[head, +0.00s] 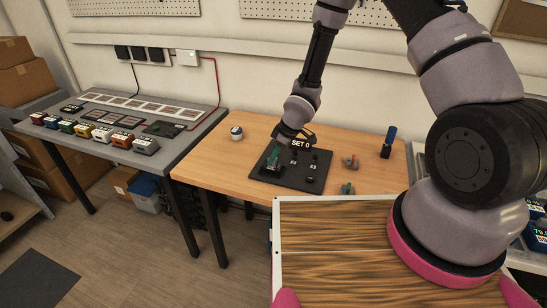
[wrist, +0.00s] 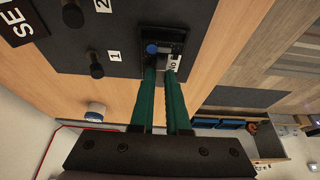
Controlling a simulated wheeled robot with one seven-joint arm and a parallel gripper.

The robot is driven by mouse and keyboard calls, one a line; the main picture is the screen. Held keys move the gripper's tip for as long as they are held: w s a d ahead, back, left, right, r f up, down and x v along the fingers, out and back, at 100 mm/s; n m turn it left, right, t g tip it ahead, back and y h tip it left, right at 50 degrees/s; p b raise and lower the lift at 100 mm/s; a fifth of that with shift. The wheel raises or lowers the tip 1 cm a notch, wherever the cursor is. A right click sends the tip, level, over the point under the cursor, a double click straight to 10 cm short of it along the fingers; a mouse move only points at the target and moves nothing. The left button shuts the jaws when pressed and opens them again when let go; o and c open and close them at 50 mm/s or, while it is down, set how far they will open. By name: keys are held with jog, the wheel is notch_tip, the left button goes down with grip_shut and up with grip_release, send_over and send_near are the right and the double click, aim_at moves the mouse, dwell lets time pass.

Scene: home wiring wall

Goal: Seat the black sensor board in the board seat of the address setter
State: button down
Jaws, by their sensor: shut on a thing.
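The address setter (head: 287,180) is a black panel on the wooden table, with a "SET 0" sign at its back edge. It also shows at the top of the wrist view (wrist: 120,45). My gripper (head: 271,160) is over its left part, green fingers pointing down. In the wrist view my gripper (wrist: 161,72) is shut on the black sensor board (wrist: 160,56), which has a blue round part and a white label. The board is at the dark-framed board seat (wrist: 181,33). The fingers hide part of it, and I cannot tell whether it is fully down.
Black knobs (wrist: 95,66) numbered 1 and 2 stand beside the seat. A white-and-blue round item (head: 236,132), small orange-grey parts (head: 350,162) and a blue-handled tool (head: 388,142) are on the table. A grey bench (head: 190,140) with coloured modules stands left.

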jog(key=shift+f, duration=0.85)
jog(key=c, duration=0.8)
grip_release()
jog(key=v, duration=1)
jog(key=shift+d+r, duration=0.1)
jog(key=shift+r, duration=0.25)
